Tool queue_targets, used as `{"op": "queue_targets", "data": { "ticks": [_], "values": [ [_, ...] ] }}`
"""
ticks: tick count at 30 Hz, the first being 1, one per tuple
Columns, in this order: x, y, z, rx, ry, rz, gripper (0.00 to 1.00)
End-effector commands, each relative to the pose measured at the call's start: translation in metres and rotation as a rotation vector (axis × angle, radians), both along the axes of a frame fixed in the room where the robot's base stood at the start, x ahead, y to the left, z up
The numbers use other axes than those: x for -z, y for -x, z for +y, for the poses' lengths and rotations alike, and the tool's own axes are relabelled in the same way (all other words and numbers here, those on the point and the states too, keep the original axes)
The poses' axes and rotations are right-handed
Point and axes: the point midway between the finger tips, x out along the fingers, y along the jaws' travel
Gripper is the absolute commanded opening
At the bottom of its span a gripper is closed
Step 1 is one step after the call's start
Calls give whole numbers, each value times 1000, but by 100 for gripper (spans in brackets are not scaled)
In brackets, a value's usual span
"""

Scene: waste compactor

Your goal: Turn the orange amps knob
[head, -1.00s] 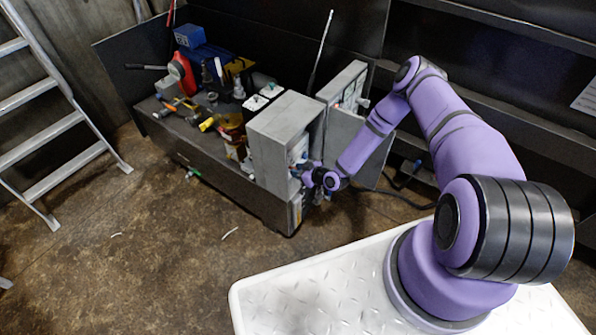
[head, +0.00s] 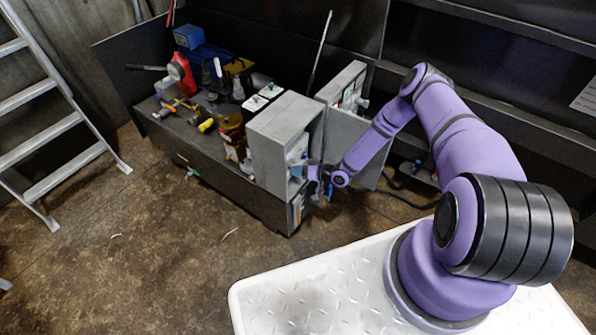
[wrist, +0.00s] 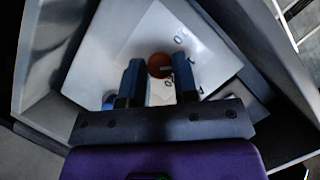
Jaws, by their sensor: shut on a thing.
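The orange amps knob (wrist: 160,65) is a small round knob on a pale panel face (wrist: 145,40) with dark printed digits, in the wrist view. My gripper (wrist: 160,84) has its two dark blue fingers on either side of the knob, shut on it. In the head view my gripper (head: 312,175) reaches into the open front of the grey box (head: 275,145). The knob itself is hidden there. The fingers cover part of the panel's print.
The box's grey walls (wrist: 265,50) stand close around my gripper. Its open door (head: 345,125) is to the right. Bottles and tools crowd the dark bench (head: 165,130) to the left. A ladder (head: 60,130) stands far left.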

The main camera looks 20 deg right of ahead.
Motion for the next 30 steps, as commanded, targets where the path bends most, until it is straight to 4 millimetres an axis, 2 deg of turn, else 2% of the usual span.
{"op": "queue_targets", "data": {
  "ticks": [13,30],
  "values": [
    [2,0,-2,2,-221,163,4],
    [2,-1,-2,2,-272,199,4]
  ]
}}
